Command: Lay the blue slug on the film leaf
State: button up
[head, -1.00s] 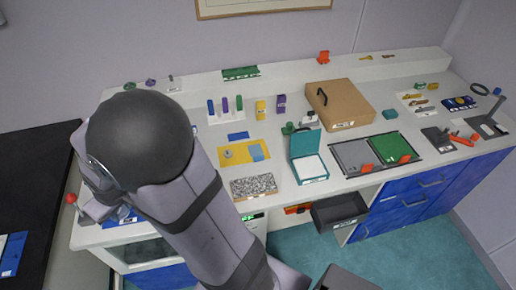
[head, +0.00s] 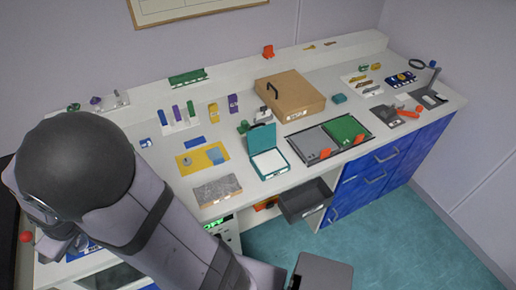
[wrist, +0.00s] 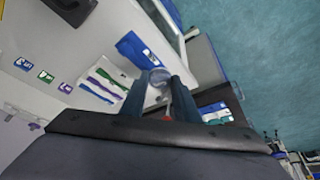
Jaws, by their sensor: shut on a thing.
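My gripper (wrist: 160,92) points over the worktop in the wrist view, its two dark fingers close together. A small round pale grey-blue piece (wrist: 160,75) shows at the fingertips; I cannot tell for sure that it is the blue slug. In the head view my gripper is hidden behind my arm at the lower left. A yellow plate (head: 187,169) lies on the worktop, with a light blue square sheet (head: 216,157), which looks like the film leaf, on its right half. A grey ring-shaped piece (head: 187,161) sits on its left half.
A speckled block (head: 217,190) lies in front of the yellow plate, and an open teal case (head: 262,140) stands to its right. Coloured upright bars (head: 177,114) stand behind it. A brown case (head: 290,97) and a grey-and-green board (head: 310,142) are further right.

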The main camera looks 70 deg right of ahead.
jog(key=w+d+f+m+h+b, duration=0.15)
jog(key=d+m, duration=0.25)
jog(key=d, duration=1)
jog(key=w+d+f+m+h+b, duration=0.1)
jog(key=d+m+b, duration=0.2)
jog(key=d, duration=1)
jog(key=s+d+f+m+g+h+b, duration=0.1)
jog(key=s+d+m, duration=0.1)
jog(key=s+d, duration=0.45)
jog(key=s+d+m+g+b, duration=0.1)
jog(key=s+d+m, duration=0.2)
jog(key=d, duration=0.6)
jog(key=s+d+f+m+g+h+b, duration=0.1)
jog(key=s+d+m, duration=0.1)
jog(key=s+d, duration=0.45)
jog(key=shift+a+f+p+x, duration=0.1)
jog(key=shift+a+p+x, duration=0.25)
jog(key=shift+x, duration=0.9)
jog(key=shift+a+f+p+x, duration=0.15)
jog(key=shift+p+x, duration=0.4)
jog(key=shift+x, duration=0.75)
jog(key=shift+a+f+p+x, duration=0.1)
jog(key=shift+a+p+x, duration=0.3)
jog(key=shift+x, duration=0.85)
jog(key=shift+w+d+f+p, duration=0.1)
jog(key=shift+f+p, duration=0.1)
jog(key=shift+f, duration=0.45)
jog(key=shift+w+d+f+p, duration=0.1)
jog(key=shift+w+f+p, duration=0.05)
jog(key=shift+f, duration=0.45)
